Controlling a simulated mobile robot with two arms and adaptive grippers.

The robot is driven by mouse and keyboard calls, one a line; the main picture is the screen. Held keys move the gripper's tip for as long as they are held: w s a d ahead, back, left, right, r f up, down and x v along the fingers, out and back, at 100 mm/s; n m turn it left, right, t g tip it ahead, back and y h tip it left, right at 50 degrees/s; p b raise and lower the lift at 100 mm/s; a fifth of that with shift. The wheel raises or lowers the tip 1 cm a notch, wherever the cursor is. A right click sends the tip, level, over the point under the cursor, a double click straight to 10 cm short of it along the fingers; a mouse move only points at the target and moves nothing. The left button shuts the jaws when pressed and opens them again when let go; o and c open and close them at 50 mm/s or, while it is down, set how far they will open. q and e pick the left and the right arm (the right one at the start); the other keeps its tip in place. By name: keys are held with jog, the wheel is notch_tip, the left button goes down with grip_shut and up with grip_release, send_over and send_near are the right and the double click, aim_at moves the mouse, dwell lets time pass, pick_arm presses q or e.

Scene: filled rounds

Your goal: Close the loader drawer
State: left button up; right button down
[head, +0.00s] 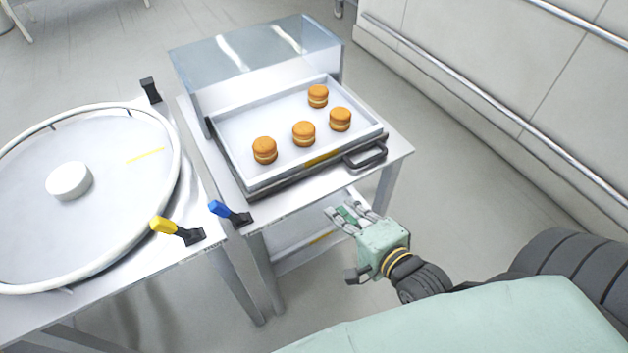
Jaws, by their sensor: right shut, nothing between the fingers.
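The loader drawer (230,163) is a shallow steel tray that sticks out from under the loader's clear cover (258,55). Several orange-brown filled rounds (304,133) sit upright on it, apart from one another. A dark handle (366,155) is on the drawer's front, towards its right end, next to a yellow strip. My right gripper (350,214) is shut and empty. It shows below the handle in the picture, near the table's front edge, apart from the handle. My left gripper is not in view.
The loader stands on a steel table (398,150) with a lower shelf (300,243). To the left, a round turntable (100,190) with a white hub stands on another table. Blue (229,212) and yellow (177,230) levers are at the near edges. Floor is clear on the right, before the wall.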

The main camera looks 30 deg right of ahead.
aim_at(280, 134)
jog(key=x, duration=0.4)
jog(key=p+x, duration=0.1)
jog(key=x, duration=0.3)
jog(key=r+x, duration=0.1)
jog(key=x, duration=0.3)
jog(key=shift+w+a+p, duration=0.1)
jog(key=shift+w+p, duration=0.25)
jog(key=shift+w, duration=0.05)
jog(key=w+b, duration=0.1)
jog(key=w, duration=0.5)
jog(key=w+a+b, duration=0.1)
jog(key=w, duration=0.5)
jog(key=w+b, duration=0.1)
jog(key=w, duration=0.5)
jog(key=shift+w+a, duration=0.15)
jog(key=shift+a, duration=0.1)
